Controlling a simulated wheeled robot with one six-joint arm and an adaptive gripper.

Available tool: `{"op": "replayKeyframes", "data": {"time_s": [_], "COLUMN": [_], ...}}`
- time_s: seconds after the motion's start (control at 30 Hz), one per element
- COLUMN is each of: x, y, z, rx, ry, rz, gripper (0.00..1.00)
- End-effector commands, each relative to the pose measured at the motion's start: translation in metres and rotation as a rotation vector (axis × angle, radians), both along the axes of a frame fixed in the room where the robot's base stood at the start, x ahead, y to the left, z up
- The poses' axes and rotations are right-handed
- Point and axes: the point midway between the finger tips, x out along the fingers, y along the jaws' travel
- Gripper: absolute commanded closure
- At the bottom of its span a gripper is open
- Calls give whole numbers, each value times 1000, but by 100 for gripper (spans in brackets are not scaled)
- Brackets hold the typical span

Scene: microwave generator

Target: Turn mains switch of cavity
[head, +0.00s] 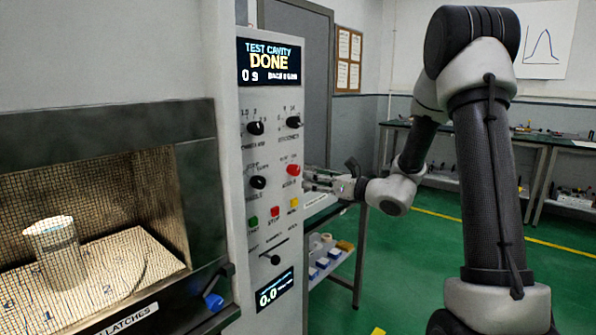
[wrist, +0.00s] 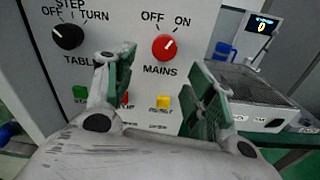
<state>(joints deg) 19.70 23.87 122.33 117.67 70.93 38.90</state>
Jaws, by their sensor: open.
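The red round mains switch (wrist: 165,47) is on the white front panel of the cavity, below the words OFF and ON. Its pale pointer mark appears to lean up and right, towards ON. In the head view the mains switch (head: 293,170) sits at the panel's right side. My gripper (wrist: 163,78) is open, with green-padded fingers spread left and right below the switch in the wrist picture. Nothing is between the fingers, and I see no contact with the switch. In the head view my gripper (head: 312,182) is close to the panel, right of the switch.
A black table knob (wrist: 68,37) is left of the switch. Green, red and yellow buttons sit below; the yellow button (wrist: 162,102) shows between my fingers. The display (head: 269,62) reads TEST CAVITY DONE. The mesh-fronted cavity (head: 100,115) holds a pale cylinder. Green floor is clear at right.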

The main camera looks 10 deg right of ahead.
Motion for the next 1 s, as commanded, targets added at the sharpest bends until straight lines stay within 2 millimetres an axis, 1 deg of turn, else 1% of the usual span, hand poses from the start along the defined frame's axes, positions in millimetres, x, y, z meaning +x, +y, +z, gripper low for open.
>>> {"op": "replayKeyframes", "data": {"time_s": [0.07, 0.17, 0.27, 0.4, 0.6, 0.73, 0.97, 1.0], "x": [6, 10, 21, 40, 61, 67, 67, 67], "y": [-3, 2, 11, 26, 40, 44, 45, 45], "z": [8, 7, 7, 7, 7, 7, 7, 7], "rx": [76, 100, 99, 98, 96, 96, 96, 96], "ry": [19, 36, 37, 37, 37, 38, 37, 37], "rz": [-29, -22, -20, -19, -21, -22, -22, -22], "gripper": [45, 45, 45, 45, 45, 45, 45, 52]}}
